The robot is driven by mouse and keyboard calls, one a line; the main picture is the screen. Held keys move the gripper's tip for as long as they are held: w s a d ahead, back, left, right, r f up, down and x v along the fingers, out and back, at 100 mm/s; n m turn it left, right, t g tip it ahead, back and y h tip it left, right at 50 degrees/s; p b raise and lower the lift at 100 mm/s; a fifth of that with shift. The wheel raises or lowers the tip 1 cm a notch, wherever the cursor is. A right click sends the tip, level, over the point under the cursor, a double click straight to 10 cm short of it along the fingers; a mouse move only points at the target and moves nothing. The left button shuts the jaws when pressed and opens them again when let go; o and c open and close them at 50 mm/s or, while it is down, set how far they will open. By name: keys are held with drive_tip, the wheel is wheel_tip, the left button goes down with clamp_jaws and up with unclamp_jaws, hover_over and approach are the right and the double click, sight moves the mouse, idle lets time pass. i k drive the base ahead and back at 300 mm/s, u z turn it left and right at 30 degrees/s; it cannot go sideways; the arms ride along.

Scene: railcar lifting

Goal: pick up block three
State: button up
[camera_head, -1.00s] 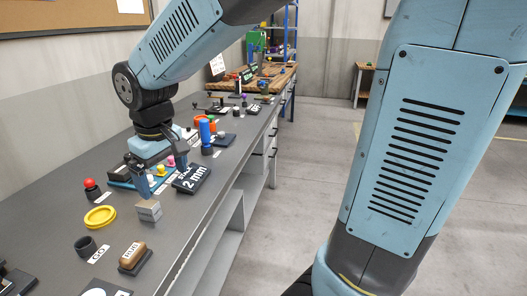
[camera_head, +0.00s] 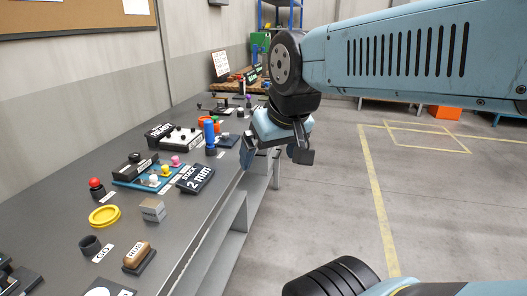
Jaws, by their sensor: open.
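A small grey metal block (camera_head: 152,210), seemingly in two layers, sits on the dark bench top near its right edge. No number can be read on it, so I cannot tell which block is block three. My gripper (camera_head: 274,154) is open and empty, with its fingers pointing down and apart. It hangs by the bench's right edge, farther back than the grey block and well clear of it. A black "STACK 2 mm" sign (camera_head: 195,179) lies just behind the block.
The bench (camera_head: 52,222) also holds a yellow ring (camera_head: 104,216), a red button (camera_head: 96,188), a black cup (camera_head: 89,245), a brown-handled stamp (camera_head: 138,256), a blue tray (camera_head: 133,179) with coloured knobs and a blue cylinder (camera_head: 209,135). The floor to the right is open.

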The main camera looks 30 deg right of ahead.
sight(152, 210)
drive_tip(key=k, duration=1.3)
drive_tip(key=u, duration=0.55)
drive_tip(key=i, duration=1.05)
drive_tip(key=z, duration=0.1)
